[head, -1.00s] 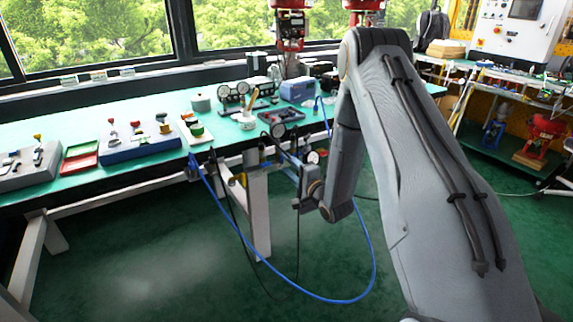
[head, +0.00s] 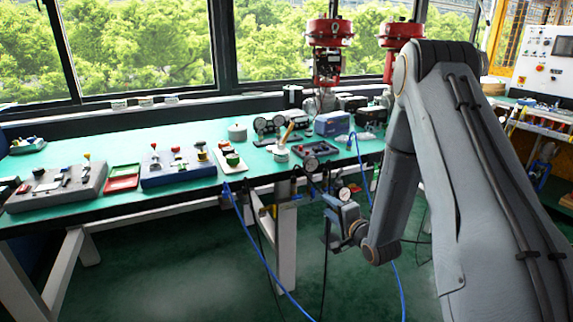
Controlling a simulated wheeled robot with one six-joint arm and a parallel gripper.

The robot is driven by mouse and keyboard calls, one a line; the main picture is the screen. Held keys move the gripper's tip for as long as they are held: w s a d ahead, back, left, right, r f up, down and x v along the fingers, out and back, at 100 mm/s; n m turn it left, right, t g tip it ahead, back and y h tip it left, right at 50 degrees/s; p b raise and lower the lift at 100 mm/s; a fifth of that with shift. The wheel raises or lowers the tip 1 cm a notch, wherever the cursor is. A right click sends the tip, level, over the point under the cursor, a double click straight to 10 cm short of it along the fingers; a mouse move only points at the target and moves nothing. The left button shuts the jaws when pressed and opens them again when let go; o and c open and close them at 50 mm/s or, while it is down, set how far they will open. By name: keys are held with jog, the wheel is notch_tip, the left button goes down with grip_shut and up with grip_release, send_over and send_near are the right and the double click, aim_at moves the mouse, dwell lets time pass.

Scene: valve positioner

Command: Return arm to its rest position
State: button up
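My arm rises from the lower right of the head view, bends at an elbow at the upper right, and its forearm hangs down to a wrist. My gripper (head: 330,222) is at the end of this wrist, in front of the bench's front edge and below the level of its top. It is small and partly lost against the dark background, so I cannot tell whether its fingers are open or shut. I see no object clearly held. A round gauge (head: 344,194) shows close to the gripper; I cannot tell whether they touch.
The green-topped workbench (head: 120,207) runs along the window with a blue control box (head: 178,168), a grey box (head: 58,187), a red tray (head: 122,178) and gauges on it. A blue hose (head: 260,252) hangs in front. Red-topped valves (head: 330,32) stand behind.

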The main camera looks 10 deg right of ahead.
jog(key=s+a+r+n+g+h+p, duration=0.1)
jog(key=s+r+n+g, duration=0.3)
jog(key=s, duration=0.9)
jog(key=s+a+r+n+g+h+p, duration=0.1)
jog(key=s+r+n+g+p, duration=0.3)
jog(key=s, duration=0.9)
jog(key=s+a+r+n+g+h+p, duration=0.1)
jog(key=s+r+n+g, duration=0.4)
jog(key=s, duration=0.8)
notch_tip(320, 180, up, 4)
jog(key=g+h+p, duration=0.1)
jog(key=g+p, duration=0.1)
jog(key=shift+a+g, duration=0.25)
jog(key=shift+g, duration=0.05)
